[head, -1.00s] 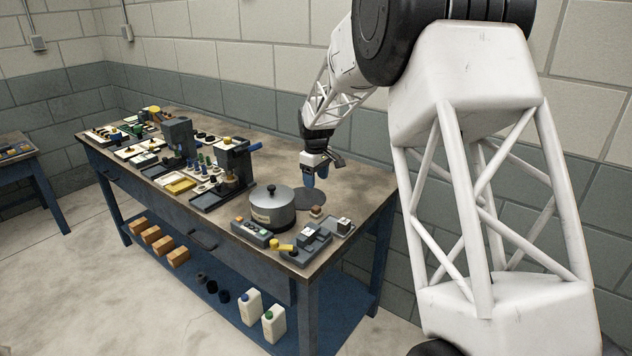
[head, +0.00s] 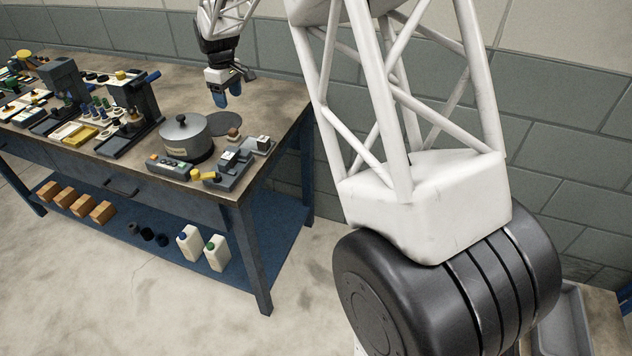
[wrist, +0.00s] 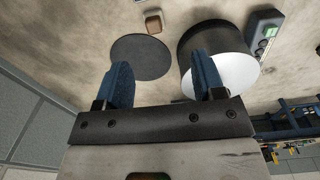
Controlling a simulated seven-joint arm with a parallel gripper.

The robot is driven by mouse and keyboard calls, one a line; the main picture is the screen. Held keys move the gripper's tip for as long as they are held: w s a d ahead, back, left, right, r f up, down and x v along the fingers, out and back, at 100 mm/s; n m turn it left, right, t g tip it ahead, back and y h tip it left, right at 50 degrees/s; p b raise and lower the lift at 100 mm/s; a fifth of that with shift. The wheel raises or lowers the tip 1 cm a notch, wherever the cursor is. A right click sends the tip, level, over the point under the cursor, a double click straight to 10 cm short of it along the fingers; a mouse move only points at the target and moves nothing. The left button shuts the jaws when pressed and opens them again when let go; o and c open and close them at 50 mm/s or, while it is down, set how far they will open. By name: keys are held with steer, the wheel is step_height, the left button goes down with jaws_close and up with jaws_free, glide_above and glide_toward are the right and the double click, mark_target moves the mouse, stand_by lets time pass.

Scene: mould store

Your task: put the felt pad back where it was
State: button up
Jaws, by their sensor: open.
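A flat, round, dark grey disc (head: 226,124), which looks like the felt pad, lies on the bench top behind a metal pot. My gripper (head: 222,98) hangs above the bench, just behind the disc in the head view. In the wrist view its blue fingers (wrist: 163,78) are apart with nothing between them. The left finger points at the disc's lower edge. The right finger overlaps the pot in the picture; I cannot tell the clearance.
The lidded pot (head: 188,141) stands close beside the disc and is also in the wrist view (wrist: 206,52). A small brown block (wrist: 153,21) sits near the disc. Control boxes (head: 168,165) line the front edge. Presses and small parts crowd the left; the bench's back right is bare.

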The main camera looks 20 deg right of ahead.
steer(key=s+d+r+m, duration=0.1)
steer(key=s+r, duration=0.3)
steer(key=s, duration=0.5)
steer(key=s+d+r+m+t, duration=0.15)
steer(key=s+r, duration=0.25)
steer(key=s, duration=0.4)
steer(key=s+r+m, duration=0.2)
steer(key=s+r, duration=0.1)
steer(key=s, duration=0.6)
steer(key=s+d+f+m, duration=0.1)
steer(key=s+m, duration=0.1)
steer(key=s, duration=1.1)
steer(key=s+f+m, duration=0.2)
steer(key=s, duration=1.1)
steer(key=shift+s+d+t, duration=0.4)
steer(key=shift+t, duration=0.05)
